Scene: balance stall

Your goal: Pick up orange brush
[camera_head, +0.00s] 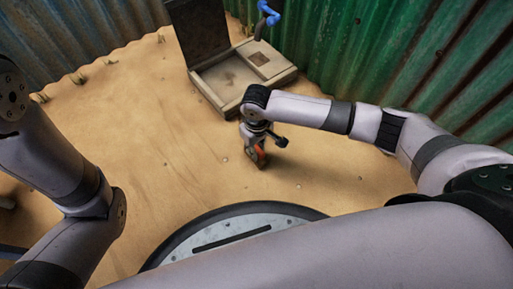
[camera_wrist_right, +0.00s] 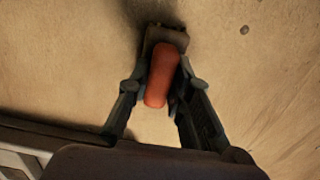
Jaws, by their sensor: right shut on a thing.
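The orange brush (camera_wrist_right: 162,72) shows in the right wrist view as a rounded orange body with a darker end part (camera_wrist_right: 167,37) beyond it. In the head view only a small orange patch of it (camera_head: 261,152) shows below my right wrist. My right gripper (camera_wrist_right: 160,92) is shut on the brush, with one finger on each side of it. In the head view the gripper (camera_head: 257,158) points down close to the sandy ground and is mostly hidden by the wrist. I cannot tell whether the brush touches the ground. My left arm shows at the left, but its gripper is out of view.
An open wooden box (camera_head: 215,83) with a raised lid (camera_head: 200,28) stands just behind my right gripper. A blue handle (camera_head: 268,14) rises at its back. Corrugated metal walls (camera_head: 400,50) close off the back and right. Sandy ground (camera_head: 150,120) is clear to the left.

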